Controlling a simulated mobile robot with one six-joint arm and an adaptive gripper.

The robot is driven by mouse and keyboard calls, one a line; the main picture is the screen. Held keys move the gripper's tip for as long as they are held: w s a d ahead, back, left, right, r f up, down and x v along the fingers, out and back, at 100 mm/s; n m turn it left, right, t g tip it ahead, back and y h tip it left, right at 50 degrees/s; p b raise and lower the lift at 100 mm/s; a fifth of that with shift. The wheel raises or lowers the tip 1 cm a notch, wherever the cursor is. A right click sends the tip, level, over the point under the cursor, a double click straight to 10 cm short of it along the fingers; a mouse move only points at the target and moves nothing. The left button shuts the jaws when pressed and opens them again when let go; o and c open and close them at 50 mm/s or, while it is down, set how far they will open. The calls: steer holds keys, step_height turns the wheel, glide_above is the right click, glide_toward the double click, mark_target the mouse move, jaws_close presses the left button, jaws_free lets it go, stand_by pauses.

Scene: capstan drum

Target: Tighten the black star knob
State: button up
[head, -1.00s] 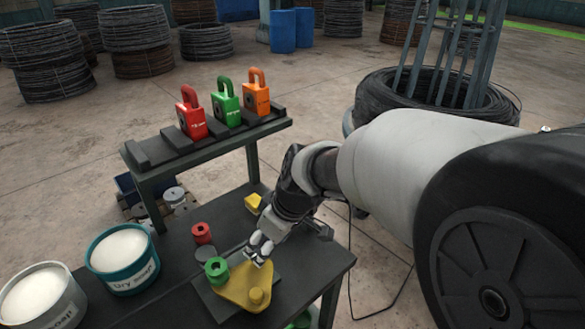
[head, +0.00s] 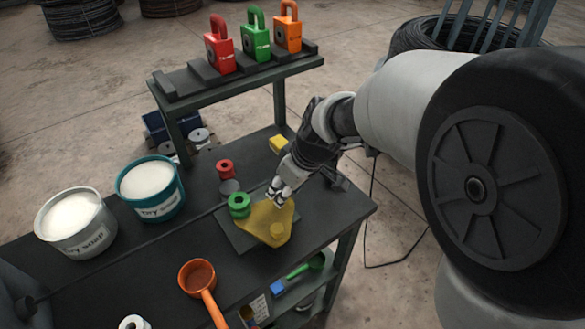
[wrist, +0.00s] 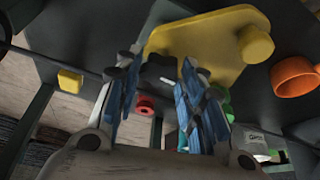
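The yellow plate (head: 262,219) lies on a dark square base on the bench, with a round yellow boss at its near corner. My gripper (head: 277,194) points down at the plate's far edge. In the wrist view my gripper (wrist: 160,68) has its two blue-padded fingers apart. A small black shape (wrist: 158,72), which looks like the star knob, shows between the fingertips against the yellow plate. I cannot make out its lobes or whether a finger touches it. In the head view the fingers hide the knob.
A green spool (head: 239,205) stands beside the plate, with a red spool (head: 225,168) behind it. Two soap tubs (head: 150,190) stand left and an orange ladle (head: 198,279) in front. Padlocks (head: 255,36) stand on the raised shelf. A yellow block (head: 279,144) lies behind my gripper.

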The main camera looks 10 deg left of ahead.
steer(key=c, duration=0.5)
